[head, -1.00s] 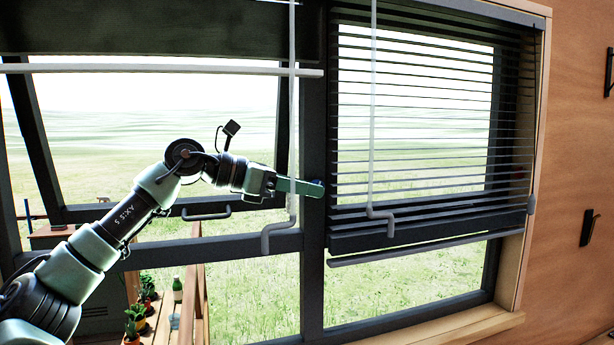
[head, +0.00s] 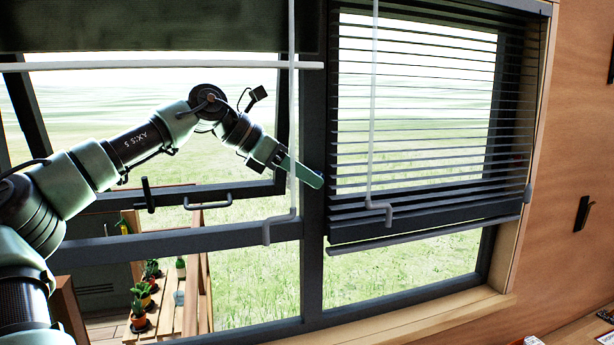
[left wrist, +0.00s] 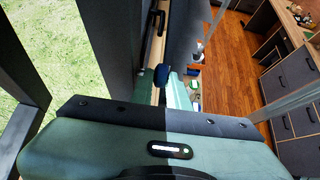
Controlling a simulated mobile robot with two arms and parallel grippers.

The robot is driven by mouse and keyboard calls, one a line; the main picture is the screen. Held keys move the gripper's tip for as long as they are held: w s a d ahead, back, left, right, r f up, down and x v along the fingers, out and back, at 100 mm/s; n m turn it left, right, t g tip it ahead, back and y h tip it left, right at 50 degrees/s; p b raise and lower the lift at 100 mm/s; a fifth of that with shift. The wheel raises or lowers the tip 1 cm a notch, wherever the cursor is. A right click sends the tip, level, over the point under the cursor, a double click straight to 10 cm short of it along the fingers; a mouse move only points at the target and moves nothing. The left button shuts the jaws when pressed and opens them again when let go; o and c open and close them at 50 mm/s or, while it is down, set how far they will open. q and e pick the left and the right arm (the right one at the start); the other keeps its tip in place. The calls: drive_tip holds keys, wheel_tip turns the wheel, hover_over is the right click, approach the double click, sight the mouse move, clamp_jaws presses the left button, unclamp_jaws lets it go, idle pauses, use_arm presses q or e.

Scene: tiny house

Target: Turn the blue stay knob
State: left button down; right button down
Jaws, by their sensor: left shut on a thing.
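The blue knob (left wrist: 161,74) shows in the left wrist view at the tips of my left gripper (left wrist: 163,80). The green fingers are shut on it, one on each side. In the head view my left gripper (head: 317,180) reaches from the left to the dark upright post (head: 313,225) between the two windows. Its fingers slant down to the right there, and they hide the knob. My right gripper is not in view.
A tilted-open window pane (head: 230,190) with a grey handle (head: 208,202) is on the left. A hanging crank rod (head: 292,120) crosses close to my gripper. A dark slatted blind (head: 430,150) covers the right window. Potted plants (head: 140,305) stand outside.

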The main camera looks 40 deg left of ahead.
use_arm(q)
drive_tip(key=c, duration=1.6)
unclamp_jaws()
drive_tip(key=shift+c, duration=0.2)
drive_tip(key=s+a+r+b, duration=0.1)
drive_tip(key=s+a+b, duration=0.2)
drive_tip(key=s, duration=0.4)
drive_tip(key=s+a+r+b, duration=0.2)
drive_tip(key=s+a+b, duration=0.2)
drive_tip(key=s, duration=0.3)
drive_tip(key=shift+s+a, duration=0.15)
drive_tip(key=shift+a, duration=0.05)
drive_tip(key=shift+f, duration=0.15)
